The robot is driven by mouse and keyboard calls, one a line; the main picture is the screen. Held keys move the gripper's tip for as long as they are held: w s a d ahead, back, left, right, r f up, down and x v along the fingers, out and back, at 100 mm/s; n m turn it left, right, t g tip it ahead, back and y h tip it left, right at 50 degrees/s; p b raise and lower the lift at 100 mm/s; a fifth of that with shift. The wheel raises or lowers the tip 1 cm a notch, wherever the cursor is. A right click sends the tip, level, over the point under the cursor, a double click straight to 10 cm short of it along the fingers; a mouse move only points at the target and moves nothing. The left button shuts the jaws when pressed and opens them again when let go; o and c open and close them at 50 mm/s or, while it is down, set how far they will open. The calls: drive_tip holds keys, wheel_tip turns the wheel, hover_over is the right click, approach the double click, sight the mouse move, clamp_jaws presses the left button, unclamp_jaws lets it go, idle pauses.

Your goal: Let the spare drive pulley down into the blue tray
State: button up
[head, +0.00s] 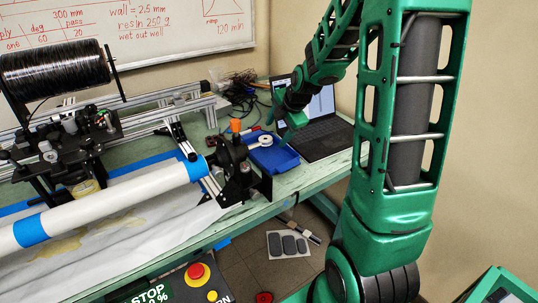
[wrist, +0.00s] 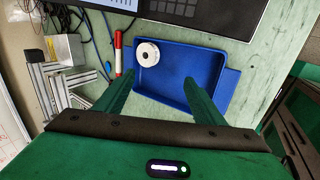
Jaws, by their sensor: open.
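The spare drive pulley (wrist: 147,54), a white disc with a dark centre hole, lies flat at the upper left corner of the blue tray (wrist: 205,98) in the wrist view. It appears to be inside the rim. In the head view the pulley (head: 265,140) shows at the left part of the tray (head: 285,160). My gripper (wrist: 160,80) is open, its two green fingers spread over the tray with nothing between them. The pulley is apart from both fingers, beyond the left fingertip. In the head view my gripper (head: 287,122) is above the tray.
A red and white marker (wrist: 117,55) lies left of the tray. An open laptop (head: 325,135) stands just behind it. The winding machine with a white tube (head: 110,205) fills the left of the table. Cables (head: 235,90) lie at the back.

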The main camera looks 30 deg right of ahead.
drive_tip(key=v, duration=0.8)
drive_tip(key=shift+r, duration=0.3)
drive_tip(key=shift+s, duration=0.2)
drive_tip(key=s+a+f+m+g, duration=0.1)
drive_tip(key=s+a+m+g, duration=0.1)
drive_tip(key=s+m, duration=1)
drive_tip(key=s+a+f+m+g, duration=0.1)
drive_tip(key=s+m+g, duration=0.3)
drive_tip(key=s+m, duration=0.8)
drive_tip(key=s+a, duration=0.1)
drive_tip(key=s, duration=0.5)
drive_tip(key=shift+s+m, duration=0.2)
drive_tip(key=shift+m, duration=0.1)
drive_tip(key=shift+f, duration=0.1)
drive_tip(key=shift+w+f, duration=0.25)
drive_tip(key=shift+w, duration=0.4)
